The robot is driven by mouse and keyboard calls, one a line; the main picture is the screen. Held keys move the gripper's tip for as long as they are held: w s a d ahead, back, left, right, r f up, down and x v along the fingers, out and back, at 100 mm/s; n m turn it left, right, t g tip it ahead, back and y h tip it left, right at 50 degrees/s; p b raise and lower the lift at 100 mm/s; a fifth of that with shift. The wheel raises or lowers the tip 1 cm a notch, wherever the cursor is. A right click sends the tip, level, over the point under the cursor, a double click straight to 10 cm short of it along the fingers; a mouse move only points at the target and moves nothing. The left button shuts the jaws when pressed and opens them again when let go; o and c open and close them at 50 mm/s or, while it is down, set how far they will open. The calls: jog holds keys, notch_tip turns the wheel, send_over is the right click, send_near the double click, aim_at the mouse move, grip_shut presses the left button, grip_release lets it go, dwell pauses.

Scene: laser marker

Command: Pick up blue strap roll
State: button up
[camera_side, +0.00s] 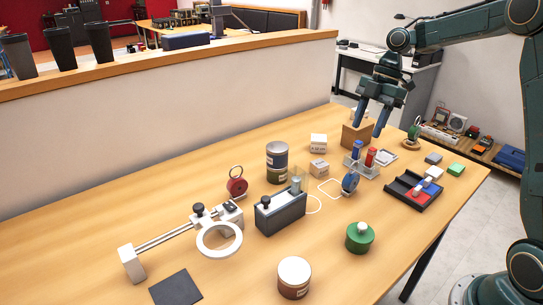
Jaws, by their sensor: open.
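The blue strap roll (350,184) appears to be the small blue disc standing on edge on the wooden table, just right of a white wire loop. My gripper (370,120) is at the upper right, pointing down with its two fingers apart and nothing between them. It is above and behind the blue roll, near a brown box (351,139) and a clear rack. The gap between fingertips and these things is hard to judge. A similar red roll (237,187) with a ring stands to the left, and a green one (413,135) at the far right.
The clear rack (362,168) with a blue and a red cylinder stands close behind the blue roll. A black tray (408,196) is to its right, a green weight-like piece (359,238) in front, and a dark grey box (280,213) to the left. The table's front right is clear.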

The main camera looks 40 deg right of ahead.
jog(key=shift+n+g+y, duration=0.3)
jog(key=shift+n, duration=0.6)
jog(key=d+f, duration=0.1)
jog(key=w+d+f, duration=0.1)
jog(key=d+f, duration=0.1)
jog(key=shift+f, duration=0.1)
send_near(353, 173)
jog(key=shift+x, duration=2.6)
jog(key=shift+a, duration=0.25)
jog(key=shift+x, duration=2.5)
jog(key=shift+d, duration=0.1)
grip_shut()
